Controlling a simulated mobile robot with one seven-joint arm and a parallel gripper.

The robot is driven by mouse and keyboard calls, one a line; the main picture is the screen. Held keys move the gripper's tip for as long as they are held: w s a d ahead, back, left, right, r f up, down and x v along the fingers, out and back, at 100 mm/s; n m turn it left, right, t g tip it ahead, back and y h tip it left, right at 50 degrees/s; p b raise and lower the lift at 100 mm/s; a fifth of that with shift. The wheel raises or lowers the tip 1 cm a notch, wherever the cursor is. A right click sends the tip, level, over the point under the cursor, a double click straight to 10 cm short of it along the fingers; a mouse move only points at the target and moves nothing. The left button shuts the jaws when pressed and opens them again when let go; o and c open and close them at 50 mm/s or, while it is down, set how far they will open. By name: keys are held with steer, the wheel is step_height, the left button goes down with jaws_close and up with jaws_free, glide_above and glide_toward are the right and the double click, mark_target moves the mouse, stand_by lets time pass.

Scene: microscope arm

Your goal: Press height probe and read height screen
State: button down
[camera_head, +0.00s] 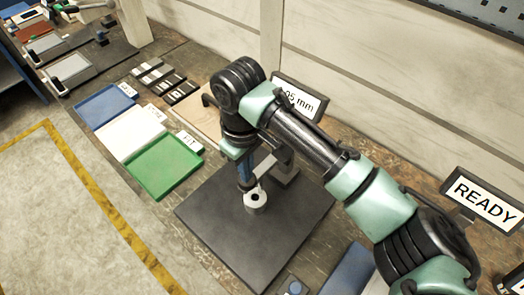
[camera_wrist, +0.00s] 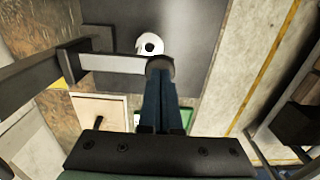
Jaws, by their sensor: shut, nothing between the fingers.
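My gripper (camera_head: 245,183) is shut and empty, pointing down over the dark base plate (camera_head: 215,225). In the wrist view the blue fingers (camera_wrist: 160,82) end at the round dark probe head (camera_wrist: 160,66) on the grey stand arm (camera_wrist: 115,63). Whether they touch it I cannot tell. A pale ring-shaped part (camera_head: 256,204) stands on the plate just below the fingertips in the head view; it also shows in the wrist view (camera_wrist: 149,44). The height screen (camera_head: 305,103) behind my arm shows "05 mm", with its left part hidden by my arm.
Blue (camera_head: 103,104), white (camera_head: 131,132) and green (camera_head: 164,172) trays lie left of the plate. Several small dark blocks (camera_head: 160,75) lie behind them. A screen reading "READY" (camera_head: 484,201) stands at the right. A wall runs along the back.

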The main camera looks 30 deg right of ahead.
steer(key=shift+r+p, duration=3.15)
steer(key=shift+r, duration=0.3)
step_height(320, 180, up, 13)
steer(key=b, duration=0.1)
steer(key=shift+f, duration=0.1)
